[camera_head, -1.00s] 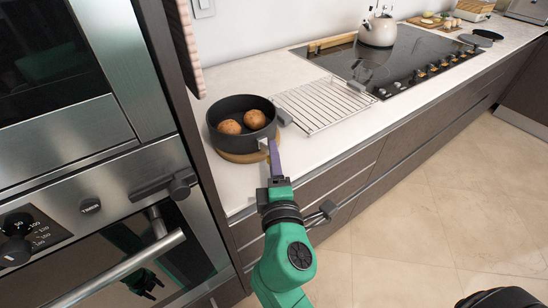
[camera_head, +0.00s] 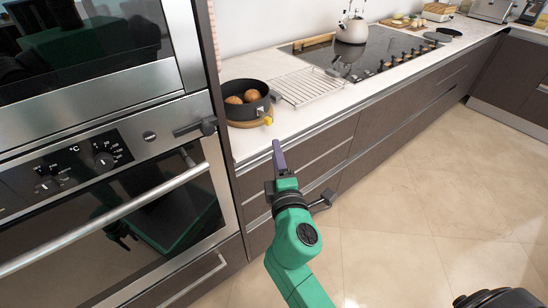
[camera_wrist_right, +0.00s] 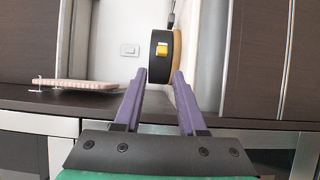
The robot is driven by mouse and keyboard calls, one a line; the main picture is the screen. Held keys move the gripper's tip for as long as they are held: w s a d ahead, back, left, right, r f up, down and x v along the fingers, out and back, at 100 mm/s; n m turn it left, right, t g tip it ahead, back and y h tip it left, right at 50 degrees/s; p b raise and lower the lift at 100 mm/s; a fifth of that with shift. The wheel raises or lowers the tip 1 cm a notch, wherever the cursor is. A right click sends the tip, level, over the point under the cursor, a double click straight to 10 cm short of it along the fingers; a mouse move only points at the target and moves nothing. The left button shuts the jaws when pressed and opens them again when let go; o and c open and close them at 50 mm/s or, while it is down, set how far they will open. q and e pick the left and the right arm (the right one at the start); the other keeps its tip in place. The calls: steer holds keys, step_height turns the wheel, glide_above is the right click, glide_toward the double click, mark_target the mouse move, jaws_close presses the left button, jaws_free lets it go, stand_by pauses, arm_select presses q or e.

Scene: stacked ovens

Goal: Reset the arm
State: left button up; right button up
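My right gripper (camera_head: 278,150) is in front of the counter edge, empty and apart from the black pot (camera_head: 246,98). In the right wrist view its two purple fingers (camera_wrist_right: 160,78) are spread with a clear gap between them. The pot holds two round brown items (camera_head: 243,97) and stands on a round wooden board (camera_head: 246,123). The yellow end of its handle (camera_head: 267,120) points toward the gripper. The pot also shows beyond the fingertips in the wrist view (camera_wrist_right: 157,60). My left gripper is not in view.
Stacked ovens (camera_head: 120,160) stand close on the left, with a long bar handle (camera_head: 110,218). A wire rack (camera_head: 308,86) lies on the counter beside the pot. A kettle (camera_head: 351,30) stands on the black cooktop (camera_head: 385,50). The floor at right is open.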

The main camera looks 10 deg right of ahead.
step_height(320, 180, down, 18)
steer(key=r+m+g+y, duration=0.1)
steer(key=g+y, duration=0.1)
steer(key=g, duration=0.2)
steer(key=s+d+f+m+g+p, duration=0.1)
steer(key=s+d+f+m+g, duration=0.2)
steer(key=f, duration=0.8)
steer(key=s+f+m+g, duration=0.1)
steer(key=s+f+g, duration=0.2)
steer(key=s+f, duration=0.55)
arm_select(q)
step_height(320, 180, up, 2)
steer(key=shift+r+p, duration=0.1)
steer(key=shift+p, duration=0.5)
arm_select(e)
steer(key=s+d+f+m+g, duration=0.3)
steer(key=s+f, duration=0.6)
steer(key=s, duration=0.4)
steer(key=s+d+f+m+g, duration=0.4)
steer(key=s+d+f+m, duration=0.2)
steer(key=s, duration=0.7)
step_height(320, 180, down, 4)
steer(key=shift+d+f+m, duration=0.15)
steer(key=shift+d+m, duration=0.15)
steer(key=shift+d, duration=0.75)
